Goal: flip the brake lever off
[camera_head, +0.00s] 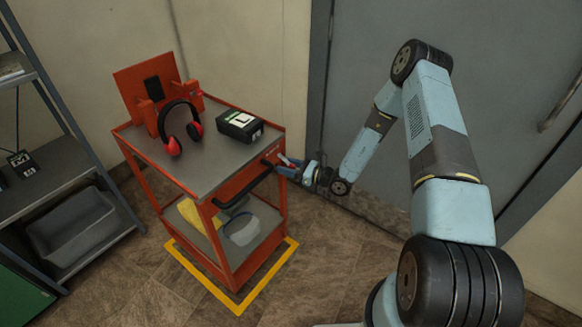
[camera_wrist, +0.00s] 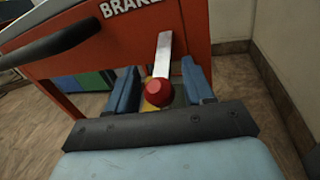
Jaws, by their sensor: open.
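The brake lever (camera_wrist: 163,55) is a flat silver bar with a round red knob (camera_wrist: 157,92) at its near end. It is on the orange end panel of the cart (camera_wrist: 210,30), under the white "BRAKE" lettering (camera_wrist: 130,6), which is partly cut off. My gripper (camera_wrist: 160,78) is open, with one blue finger on each side of the lever and knob. In the head view my gripper (camera_head: 288,168) is at the cart's right end, where the lever is small and mostly hidden.
The cart's black push handle (camera_head: 243,190) is just left of my gripper. On the cart top (camera_head: 205,160) are red-and-black earmuffs (camera_head: 180,125) and a black-and-green box (camera_head: 239,126). A grey door (camera_head: 350,100) stands behind, and a shelf rack (camera_head: 60,170) at left.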

